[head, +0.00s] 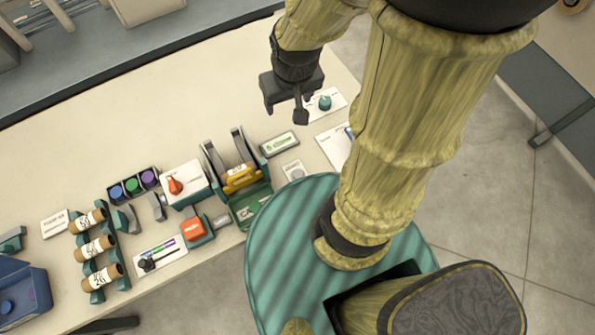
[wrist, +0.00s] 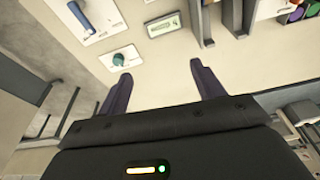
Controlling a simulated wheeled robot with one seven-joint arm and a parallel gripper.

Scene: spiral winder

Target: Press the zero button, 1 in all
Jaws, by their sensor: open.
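A small pale plate with a round grey button (head: 294,173) lies on the bench near its front edge, just in front of the green-lit display (head: 280,144). It may be the zero button; its label is too small to read. My gripper (head: 288,105) is open and empty, above the bench, behind the display and left of a teal knob on a white plate (head: 325,102). In the wrist view my open fingers (wrist: 162,69) point over bare bench, with the teal knob (wrist: 119,60) beyond the left finger and the display (wrist: 164,21) further off.
A plate with a blue lever (wrist: 80,17) lies beside the knob, partly behind my arm in the head view. Left of the display stand a winder with a yellow part (head: 241,178), an orange-red button (head: 194,229), a red rotary switch (head: 175,185) and labelled rolls (head: 95,247). The back bench is clear.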

